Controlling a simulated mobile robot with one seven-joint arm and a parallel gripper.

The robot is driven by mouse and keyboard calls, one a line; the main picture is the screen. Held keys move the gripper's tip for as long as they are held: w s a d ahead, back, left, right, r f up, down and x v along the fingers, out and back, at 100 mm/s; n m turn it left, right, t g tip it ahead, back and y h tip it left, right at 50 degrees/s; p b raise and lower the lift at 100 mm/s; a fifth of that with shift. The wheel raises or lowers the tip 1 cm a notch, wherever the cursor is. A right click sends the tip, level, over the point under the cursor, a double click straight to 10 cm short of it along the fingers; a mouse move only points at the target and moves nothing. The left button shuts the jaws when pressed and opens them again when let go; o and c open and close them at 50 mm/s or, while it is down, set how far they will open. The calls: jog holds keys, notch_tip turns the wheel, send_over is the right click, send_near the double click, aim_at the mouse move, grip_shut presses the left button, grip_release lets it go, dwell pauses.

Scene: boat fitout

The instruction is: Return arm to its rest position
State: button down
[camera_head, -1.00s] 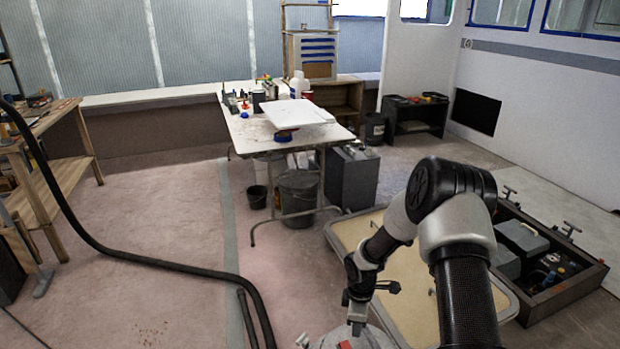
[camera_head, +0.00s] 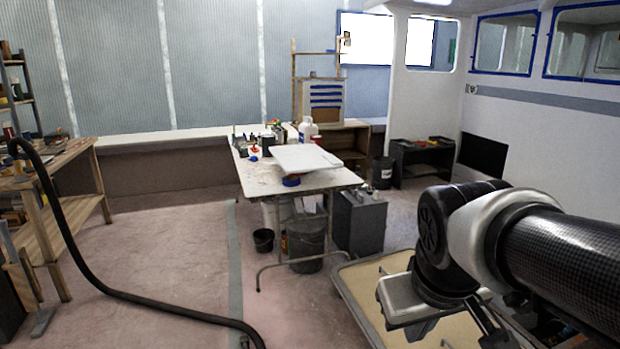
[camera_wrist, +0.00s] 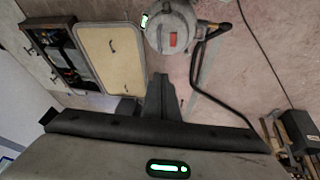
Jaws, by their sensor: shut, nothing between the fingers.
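My arm reaches in from the right edge in the head view, bent at a large dark joint, with its lower part dropping toward the bottom edge. The end of the arm is partly cut off there, and its fingers are hard to make out. In the wrist view my gripper (camera_wrist: 160,82) shows as a dark, narrow shape in the middle, shut and empty. It points over the floor and appears clear of other things.
A worktable (camera_head: 262,180) holds bottles and a white panel. A grey box (camera_head: 360,222) and buckets stand by it. A framed tan panel (camera_head: 362,285) lies near my arm. A black hose (camera_head: 90,265) crosses the left floor. A round grey machine (camera_wrist: 172,28) shows in the wrist view.

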jog(key=s+a+r+m+y, duration=0.1)
jog(key=s+m, duration=0.1)
jog(key=s, duration=0.3)
notch_tip(320, 180, up, 16)
jog(key=p, duration=1.6)
jog(key=shift+s+a+r+t, duration=0.15)
jog(key=shift+a+r+t, duration=0.1)
jog(key=shift+t, duration=0.15)
